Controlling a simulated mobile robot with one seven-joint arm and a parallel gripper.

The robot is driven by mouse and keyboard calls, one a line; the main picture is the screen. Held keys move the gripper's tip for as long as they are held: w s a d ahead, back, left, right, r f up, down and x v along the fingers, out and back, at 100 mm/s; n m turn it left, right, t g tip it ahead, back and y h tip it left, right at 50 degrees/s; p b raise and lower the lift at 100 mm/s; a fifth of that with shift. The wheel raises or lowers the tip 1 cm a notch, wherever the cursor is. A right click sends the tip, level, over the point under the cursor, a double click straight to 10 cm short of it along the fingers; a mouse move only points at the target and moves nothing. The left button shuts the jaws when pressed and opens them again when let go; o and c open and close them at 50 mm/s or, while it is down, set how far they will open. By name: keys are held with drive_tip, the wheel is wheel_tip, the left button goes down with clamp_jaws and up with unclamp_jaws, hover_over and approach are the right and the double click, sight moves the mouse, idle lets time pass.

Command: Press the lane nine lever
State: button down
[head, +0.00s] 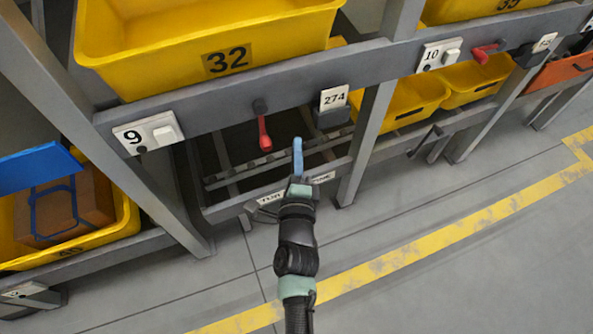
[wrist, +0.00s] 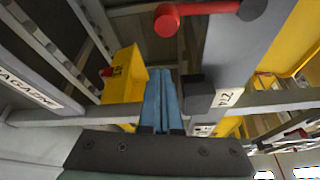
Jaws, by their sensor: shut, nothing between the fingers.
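The lane nine lever (head: 264,135) is a red handle hanging down from a dark pivot on the grey beam, to the right of the white "9" plate (head: 148,132). In the wrist view the red lever (wrist: 200,10) crosses the top, its round end at left and its dark pivot at right. My gripper (head: 298,141) has blue fingers pressed together and empty. In the head view they are just right of the lever's lower end, with a gap between. In the wrist view the fingertips (wrist: 160,73) are below the lever's round end, apart from it.
A "274" card (head: 333,97) on a dark holder sits on the beam right of the lever. A yellow tray marked 32 (head: 215,55) is above. The "10" plate (head: 438,56) and another red lever (head: 487,50) are farther right. Floor at right is clear.

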drive_tip(key=shift+s+a+r+p, duration=0.15)
drive_tip(key=shift+a+r+p, duration=0.05)
drive_tip(key=shift+a+p, duration=0.8)
drive_tip(key=shift+s+a+r+p, duration=0.1)
drive_tip(key=shift+a+r+p, duration=0.1)
drive_tip(key=shift+a+p, duration=0.8)
drive_tip(key=shift+s+a+m+p, duration=0.1)
drive_tip(key=shift+a+m+p, duration=0.25)
drive_tip(key=shift+p, duration=0.4)
drive_tip(key=shift+s+a+r+m+g+y+p, duration=0.65)
drive_tip(key=shift+a+r+m+y+p, duration=0.6)
drive_tip(key=shift+m+p, duration=1.1)
drive_tip(key=shift+s+a+r+m+g+y+p, duration=0.65)
drive_tip(key=shift+a+r+m+p, duration=0.9)
drive_tip(key=shift+p, duration=1.7)
drive_tip(key=shift+s+a+r+m+g+y+p, duration=0.35)
drive_tip(key=shift+a+r+m+g+y+p, duration=1.05)
drive_tip(key=shift+p, duration=1.4)
drive_tip(key=shift+a+f+m+t, duration=0.25)
drive_tip(key=shift+f+m+t, duration=0.1)
drive_tip(key=shift+t, duration=0.15)
